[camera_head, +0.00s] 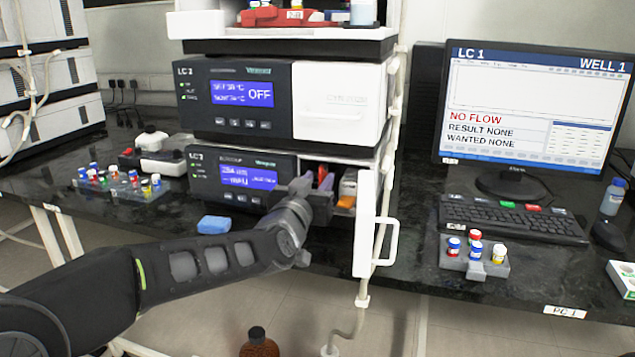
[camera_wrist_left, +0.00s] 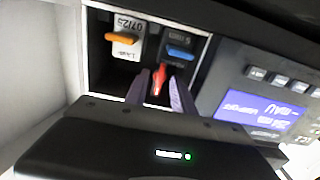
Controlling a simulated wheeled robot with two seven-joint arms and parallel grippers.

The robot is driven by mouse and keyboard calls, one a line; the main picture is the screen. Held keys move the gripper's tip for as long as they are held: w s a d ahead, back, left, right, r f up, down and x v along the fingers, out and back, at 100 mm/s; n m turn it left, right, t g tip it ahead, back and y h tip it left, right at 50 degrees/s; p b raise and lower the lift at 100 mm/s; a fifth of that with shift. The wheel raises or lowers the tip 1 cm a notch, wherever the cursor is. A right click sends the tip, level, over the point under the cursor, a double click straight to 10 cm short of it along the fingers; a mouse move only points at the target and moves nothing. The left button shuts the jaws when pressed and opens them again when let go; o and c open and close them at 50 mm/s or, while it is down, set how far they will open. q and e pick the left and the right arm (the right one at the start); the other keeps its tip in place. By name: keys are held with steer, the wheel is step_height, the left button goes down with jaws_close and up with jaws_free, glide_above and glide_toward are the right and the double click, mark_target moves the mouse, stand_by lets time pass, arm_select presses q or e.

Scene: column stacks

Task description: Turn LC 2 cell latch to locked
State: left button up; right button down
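The lower LC 2 module (camera_head: 200,183) has its white door (camera_head: 366,222) swung open on the right. My left gripper (camera_head: 318,184) reaches into the open compartment and hides part of it. In the left wrist view, a red latch lever (camera_wrist_left: 159,79) lies between the two purple-grey fingers of my left gripper (camera_wrist_left: 159,88). The fingers stand apart on either side of it, and a firm hold does not show. An orange lever (camera_wrist_left: 120,38) on a white labelled block is on the left, and a blue lever (camera_wrist_left: 179,53) on the right. My right gripper is not in view.
The open door with its handle (camera_head: 391,242) stands close to the right of my left gripper. A blue block (camera_head: 214,225) lies before the module. Vial racks (camera_head: 125,185) stand left, another (camera_head: 474,262) right. The monitor (camera_head: 535,110) stands at right.

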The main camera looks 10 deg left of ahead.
arm_select(q)
steer(key=s+p, duration=0.1)
steer(key=s, duration=0.6)
steer(key=shift+s+a, duration=0.25)
steer(key=shift+s, duration=0.1)
